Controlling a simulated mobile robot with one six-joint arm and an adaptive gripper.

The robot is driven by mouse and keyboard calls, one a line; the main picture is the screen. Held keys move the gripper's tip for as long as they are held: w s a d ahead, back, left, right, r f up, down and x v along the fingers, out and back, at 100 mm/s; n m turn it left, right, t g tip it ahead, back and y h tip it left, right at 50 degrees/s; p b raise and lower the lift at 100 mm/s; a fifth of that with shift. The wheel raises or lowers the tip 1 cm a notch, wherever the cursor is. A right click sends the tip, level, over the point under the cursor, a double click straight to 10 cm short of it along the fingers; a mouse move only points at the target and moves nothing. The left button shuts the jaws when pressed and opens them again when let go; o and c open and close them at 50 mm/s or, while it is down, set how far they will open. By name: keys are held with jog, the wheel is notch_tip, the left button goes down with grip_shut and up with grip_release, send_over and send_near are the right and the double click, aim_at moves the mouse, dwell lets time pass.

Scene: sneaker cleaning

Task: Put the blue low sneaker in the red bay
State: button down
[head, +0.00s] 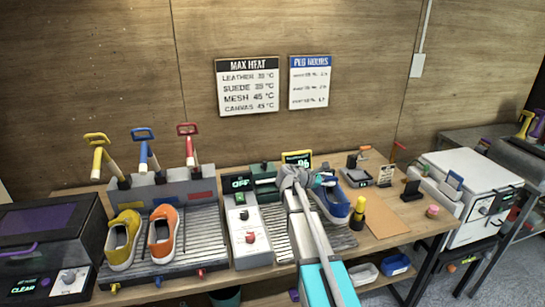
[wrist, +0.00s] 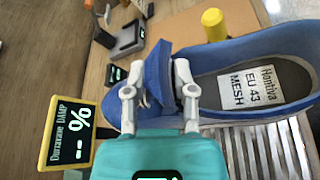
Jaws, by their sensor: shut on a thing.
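The blue low sneaker (head: 336,205) sits on the slatted grate right of the control box in the head view. In the wrist view the sneaker (wrist: 215,58) lies across the picture, its insole label reading Hontiva, EU 43, MESH. My gripper (wrist: 160,85) is shut on the sneaker's upper at the tongue; in the head view my gripper (head: 322,182) partly hides the shoe. The red bay (head: 206,235) is the right lane of the left rack, with a red plate and red-handled lever (head: 188,145) behind it. It is empty.
A yellow shoe (head: 123,240) and an orange shoe (head: 163,235) fill the lanes left of the red bay. A control box (head: 250,235) stands between rack and grate. A yellow-framed damp display (wrist: 70,133) and a yellow-capped bottle (head: 357,217) stand near the sneaker.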

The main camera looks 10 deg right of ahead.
aim_at(320, 190)
jog(key=s+a+r+p, duration=0.1)
jog(key=s+a, duration=0.1)
jog(key=s, duration=0.4)
jog(key=s+a+r+p, duration=0.1)
jog(key=s+r+p, duration=0.1)
jog(key=s, duration=0.3)
jog(key=shift+s+a, duration=0.35)
jog(key=shift+a, duration=0.05)
jog(key=shift+w, duration=0.1)
jog(key=w+d+f+b, duration=0.1)
jog(key=w, duration=0.2)
jog(key=w+f+b, duration=0.2)
jog(key=w, duration=0.1)
jog(key=w+d+f+b, duration=0.1)
jog(key=w, duration=0.2)
jog(key=shift+w+d+f, duration=0.1)
jog(key=shift+d+f, duration=0.05)
jog(key=shift+d, duration=0.15)
jog(key=w+f+b, duration=0.1)
jog(key=f+b, duration=0.1)
jog(key=b, duration=0.1)
jog(key=w+f+b, duration=0.1)
jog(key=f, duration=0.1)
jog(key=shift+w+d, duration=0.35)
jog(key=shift+d, duration=0.05)
jog(key=shift+w+d+f+b, duration=0.1)
jog(key=shift+w+f+b, duration=0.2)
jog(key=shift+b, duration=0.15)
